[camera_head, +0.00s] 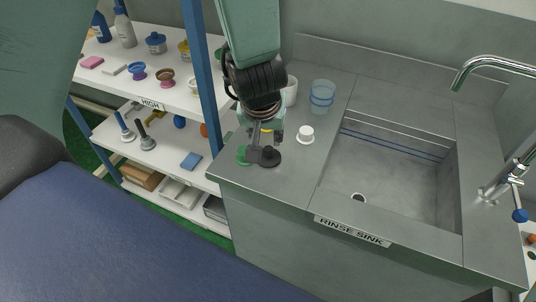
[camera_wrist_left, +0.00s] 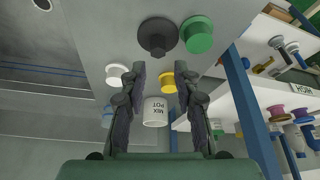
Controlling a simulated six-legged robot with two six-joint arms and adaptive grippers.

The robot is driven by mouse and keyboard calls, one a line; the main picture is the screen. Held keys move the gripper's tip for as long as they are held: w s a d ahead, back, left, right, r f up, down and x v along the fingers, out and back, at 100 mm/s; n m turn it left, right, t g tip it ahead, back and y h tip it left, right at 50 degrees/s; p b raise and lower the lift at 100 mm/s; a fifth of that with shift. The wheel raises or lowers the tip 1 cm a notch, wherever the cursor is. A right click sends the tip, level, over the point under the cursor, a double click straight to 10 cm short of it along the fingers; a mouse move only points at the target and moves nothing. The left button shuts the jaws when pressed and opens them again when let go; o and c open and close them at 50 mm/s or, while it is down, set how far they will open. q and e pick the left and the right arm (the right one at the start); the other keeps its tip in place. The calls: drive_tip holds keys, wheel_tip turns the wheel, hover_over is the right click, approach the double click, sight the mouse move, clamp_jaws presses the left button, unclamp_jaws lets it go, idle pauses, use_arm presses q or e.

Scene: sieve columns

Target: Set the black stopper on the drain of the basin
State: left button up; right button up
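The black stopper (camera_head: 270,156) stands on the steel counter left of the basin (camera_head: 385,180). It also shows in the left wrist view (camera_wrist_left: 158,36), ahead of the fingertips. The drain (camera_head: 358,197) is a pale ring in the basin floor, uncovered. My left gripper (camera_head: 265,143) is over the counter by the black stopper, pointing down. In the wrist view its two fingers (camera_wrist_left: 160,68) are apart with nothing gripped between them. A green stopper (camera_head: 243,154) is just left of the black one, a white stopper (camera_head: 306,134) to its right. My right gripper is not in view.
A yellow stopper (camera_wrist_left: 168,82) and a white mug marked MIX POT (camera_wrist_left: 155,110) stand behind. A clear blue-banded cup (camera_head: 321,96) is near the mug. The faucet (camera_head: 500,65) arches in from the right. A shelf post (camera_head: 200,75) stands left of the arm.

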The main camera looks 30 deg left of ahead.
sight(269, 148)
use_arm(q)
drive_tip(key=f+b, duration=0.1)
drive_tip(key=f, duration=0.1)
drive_tip(key=f+b, duration=0.1)
drive_tip(key=shift+w+d+f+b, duration=0.2)
drive_tip(key=shift+w+b, duration=0.05)
drive_tip(key=shift+b, duration=0.1)
drive_tip(key=shift+w+a+f+b, duration=0.15)
drive_tip(key=shift+f+b, duration=0.1)
drive_tip(key=shift+f, duration=0.15)
drive_tip(key=shift+w+a+f+b, duration=0.1)
drive_tip(key=shift+a+f+b, duration=0.1)
drive_tip(key=shift+f, duration=0.15)
drive_tip(key=shift+w+f, duration=0.15)
drive_tip(key=shift+w, duration=0.1)
drive_tip(key=shift+d, duration=0.1)
drive_tip(key=shift+s, duration=0.15)
drive_tip(key=c, duration=0.5)
clamp_jaws()
